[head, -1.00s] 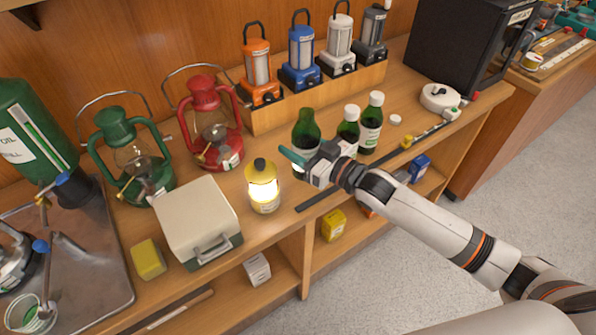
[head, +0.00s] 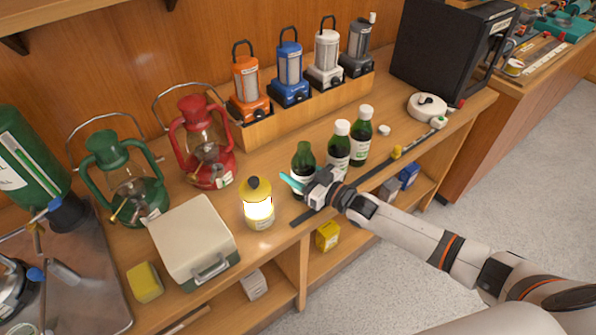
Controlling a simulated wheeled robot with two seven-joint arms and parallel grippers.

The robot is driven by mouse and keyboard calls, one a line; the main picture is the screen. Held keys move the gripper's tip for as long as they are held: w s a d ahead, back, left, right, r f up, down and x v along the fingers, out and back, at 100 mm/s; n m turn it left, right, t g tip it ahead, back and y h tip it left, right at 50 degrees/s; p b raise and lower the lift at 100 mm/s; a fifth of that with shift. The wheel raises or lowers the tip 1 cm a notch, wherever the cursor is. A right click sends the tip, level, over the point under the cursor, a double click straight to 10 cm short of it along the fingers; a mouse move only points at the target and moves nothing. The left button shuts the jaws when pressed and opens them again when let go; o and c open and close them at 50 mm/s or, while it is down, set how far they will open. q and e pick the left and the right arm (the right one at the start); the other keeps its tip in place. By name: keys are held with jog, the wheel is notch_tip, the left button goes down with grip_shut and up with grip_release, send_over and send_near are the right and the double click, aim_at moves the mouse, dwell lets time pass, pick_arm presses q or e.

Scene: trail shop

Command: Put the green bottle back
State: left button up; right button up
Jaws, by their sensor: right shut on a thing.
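The green bottle (head: 303,158) has an open neck with no cap and stands upright beside two white-capped dark bottles (head: 339,150) (head: 361,140). My right gripper (head: 305,186) is shut on the green bottle from the front right and hides part of its lower body. The bottle's base is at or close to the counter top; I cannot tell whether it touches. A loose white cap (head: 384,130) lies on the counter to the right of the bottles. My left gripper is not in view.
A small lit lantern (head: 258,206) stands close to the left of my right gripper. A dark strip (head: 310,212) runs along the counter's front edge. A wooden rack (head: 262,132) with several lanterns stands behind. A white reel (head: 427,107) sits to the right.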

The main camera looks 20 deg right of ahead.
jog(key=shift+f, duration=0.25)
jog(key=shift+f, duration=0.15)
jog(key=o, duration=1.2)
jog(key=shift+c, duration=0.2)
jog(key=b+v, duration=0.2)
jog(key=v, duration=1)
